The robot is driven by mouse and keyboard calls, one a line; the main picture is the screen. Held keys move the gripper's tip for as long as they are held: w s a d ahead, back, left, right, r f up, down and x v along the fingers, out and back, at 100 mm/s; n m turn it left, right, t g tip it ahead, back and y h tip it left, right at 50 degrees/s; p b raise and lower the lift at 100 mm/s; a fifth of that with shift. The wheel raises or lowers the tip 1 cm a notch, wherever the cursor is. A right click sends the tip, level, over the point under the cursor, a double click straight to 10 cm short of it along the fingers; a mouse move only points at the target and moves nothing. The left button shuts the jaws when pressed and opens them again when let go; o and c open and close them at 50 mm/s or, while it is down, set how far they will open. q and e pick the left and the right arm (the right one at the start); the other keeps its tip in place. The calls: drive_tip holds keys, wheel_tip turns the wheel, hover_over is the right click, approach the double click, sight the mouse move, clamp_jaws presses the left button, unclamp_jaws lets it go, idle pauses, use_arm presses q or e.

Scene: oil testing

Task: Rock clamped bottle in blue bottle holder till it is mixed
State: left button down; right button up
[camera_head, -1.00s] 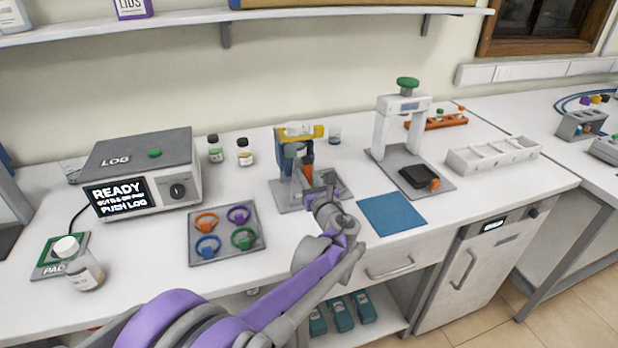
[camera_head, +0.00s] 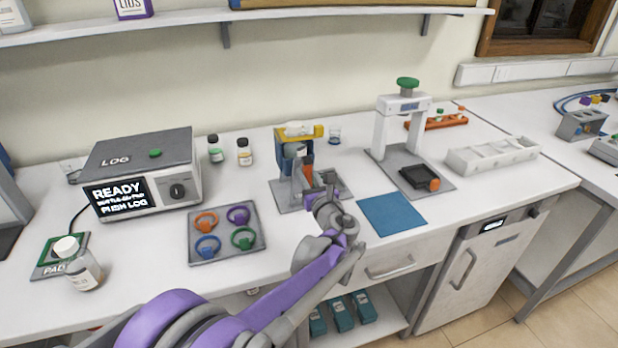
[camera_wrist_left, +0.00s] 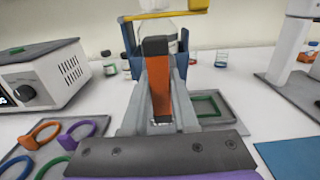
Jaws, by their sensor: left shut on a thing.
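The blue bottle holder (camera_head: 281,150) stands on a grey stand with a flat base (camera_head: 285,200) at mid-bench. A yellow clamp bar (camera_head: 315,131) crosses its top, and a white-capped bottle (camera_head: 296,129) sits under it. In the left wrist view the holder (camera_wrist_left: 130,42), the yellow bar (camera_wrist_left: 185,13) and the clear bottle (camera_wrist_left: 165,27) show behind an upright orange handle (camera_wrist_left: 158,75). My left gripper (camera_head: 318,188) is at the front of the holder, shut on the orange handle; its fingers (camera_wrist_left: 160,123) hide the handle's lower end. The bottle's contents are mostly hidden. My right gripper is not in view.
A tray of coloured rings (camera_head: 226,250) lies left of the stand. A blue mat (camera_head: 391,215) and a white press (camera_head: 383,135) stand to the right. Two small bottles (camera_head: 244,153) and a glass beaker (camera_head: 334,135) are behind. The LOG machine (camera_head: 140,165) reads READY.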

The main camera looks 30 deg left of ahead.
use_arm(q)
drive_tip(key=m+b, duration=0.1)
drive_tip(key=m, duration=0.2)
drive_tip(key=shift+f, duration=0.1)
drive_tip(key=m+b, duration=0.1)
drive_tip(key=m, duration=0.3)
drive_tip(key=shift+m, duration=1.1)
drive_tip(key=m+b, duration=0.1)
drive_tip(key=m, duration=0.6)
drive_tip(key=shift+b, duration=0.3)
